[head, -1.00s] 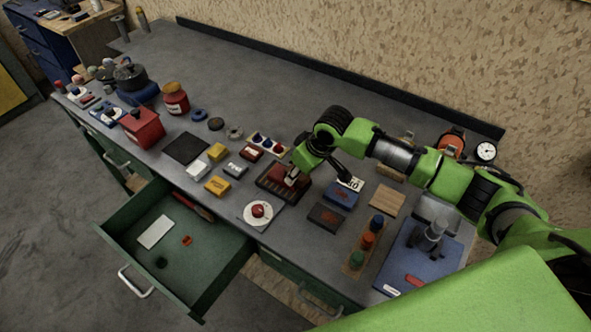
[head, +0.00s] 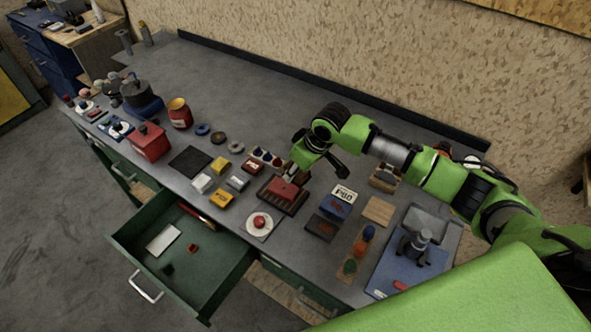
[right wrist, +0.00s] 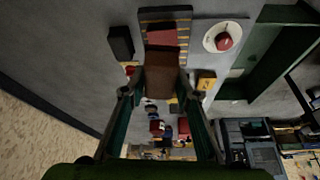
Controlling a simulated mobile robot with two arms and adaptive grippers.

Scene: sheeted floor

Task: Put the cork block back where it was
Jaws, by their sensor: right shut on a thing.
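My right gripper (right wrist: 162,100) is shut on a brown block (right wrist: 163,78), apparently the cork block, which shows between the fingers in the right wrist view. In the head view the right gripper (head: 297,172) is above the back edge of a dark ridged tray (head: 290,208). The held block is mostly hidden there by the gripper. A red block (head: 283,189) lies in the tray; it also shows beyond the held block in the right wrist view (right wrist: 160,36). My left gripper is not in view.
A dark box (head: 323,227), a blue box (head: 337,207) and a tan square (head: 378,210) are at right. A green drawer (head: 190,270) stands open in front. The bench's back is clear.

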